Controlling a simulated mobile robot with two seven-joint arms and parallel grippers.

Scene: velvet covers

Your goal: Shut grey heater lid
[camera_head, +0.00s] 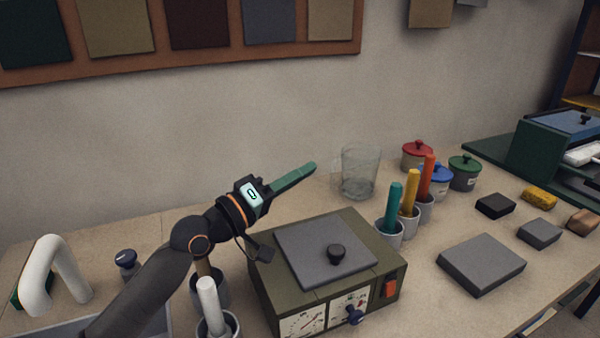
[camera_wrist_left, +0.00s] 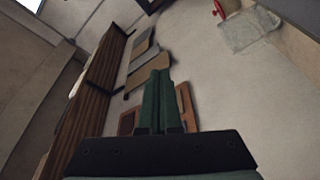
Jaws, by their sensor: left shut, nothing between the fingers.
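The heater (camera_head: 335,296) is an olive box with two dials, a dark blue knob and a red switch on its front. Its grey lid (camera_head: 310,247), with a black knob (camera_head: 337,254), lies flat over the top and looks shut. My left gripper (camera_head: 314,167) has green fingers that are closed together and empty. It is raised above and behind the heater's back edge, pointing up to the right, apart from the lid. Its shut fingers also show in the left wrist view (camera_wrist_left: 160,74), against the wall. My right gripper is not in view.
A clear glass (camera_head: 359,172) stands behind the heater. Cups with teal (camera_head: 394,202), yellow and orange handles stand to its right. A grey slab (camera_head: 481,264) lies farther right. A white-handled tool (camera_head: 208,302) stands at the heater's left, near my arm.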

